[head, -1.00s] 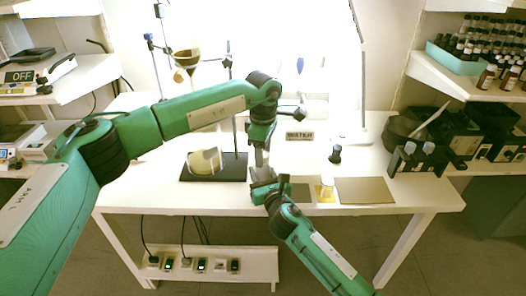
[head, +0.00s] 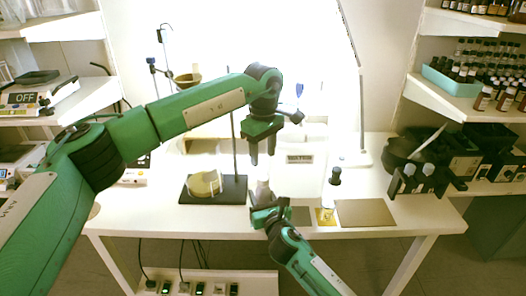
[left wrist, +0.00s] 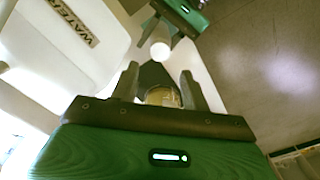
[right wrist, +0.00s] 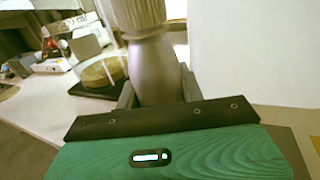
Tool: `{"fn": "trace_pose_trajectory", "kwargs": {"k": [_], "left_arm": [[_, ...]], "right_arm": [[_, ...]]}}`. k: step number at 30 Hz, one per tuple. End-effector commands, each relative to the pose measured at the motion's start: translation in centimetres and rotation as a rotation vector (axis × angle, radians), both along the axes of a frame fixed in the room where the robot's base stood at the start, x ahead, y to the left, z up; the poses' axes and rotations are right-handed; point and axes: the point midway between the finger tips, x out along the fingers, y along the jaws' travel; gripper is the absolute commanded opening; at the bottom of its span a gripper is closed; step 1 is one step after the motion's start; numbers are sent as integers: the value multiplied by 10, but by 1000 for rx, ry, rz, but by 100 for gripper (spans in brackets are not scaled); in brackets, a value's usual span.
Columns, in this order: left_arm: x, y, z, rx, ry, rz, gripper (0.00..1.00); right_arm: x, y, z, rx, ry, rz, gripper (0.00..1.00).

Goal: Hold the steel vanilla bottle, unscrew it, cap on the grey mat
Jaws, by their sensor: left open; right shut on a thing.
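The steel bottle (head: 263,194) stands upright in my right gripper (head: 267,211), which is shut on it just above the table's front part. In the right wrist view the grey metal bottle (right wrist: 152,68) fills the space between the fingers, and a ribbed cap (right wrist: 138,14) sits on its top. My left gripper (head: 263,160) is open and empty, pointing down above the bottle. In the left wrist view the pale round cap top (left wrist: 160,50) shows beyond the open fingers (left wrist: 158,88). The small greyish mat (head: 301,216) lies right of the bottle. The bottle's label is not readable.
A dark stand base (head: 234,191) with a round glass vessel (head: 204,183) is close on the left. A black-capped bottle (head: 333,190) stands by a yellow patch, with a tan mat (head: 366,213) further right. A WATER sign (head: 299,159) is behind.

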Motion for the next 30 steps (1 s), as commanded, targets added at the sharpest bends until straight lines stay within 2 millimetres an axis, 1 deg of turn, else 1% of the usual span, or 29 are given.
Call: {"fn": "trace_pose_trajectory", "kwargs": {"k": [2,5,12,15,18,22,29,30], "left_arm": [[0,0,-2,1,1,-20,47],[0,0,-12,1,2,-27,47],[0,0,-50,0,3,-23,47],[0,0,-63,1,4,-23,47],[0,0,-72,1,2,-23,47],[0,0,-77,1,1,-22,47],[0,0,-78,1,1,-22,47],[0,0,-78,1,1,-22,43]], "right_arm": [[0,0,0,0,0,0,0],[0,0,0,0,0,0,0],[0,0,0,0,0,0,0],[0,0,0,0,0,0,0],[0,0,0,0,0,0,0],[0,0,0,0,0,0,0],[0,0,0,0,0,0,0],[0,0,0,0,0,0,0]]}}
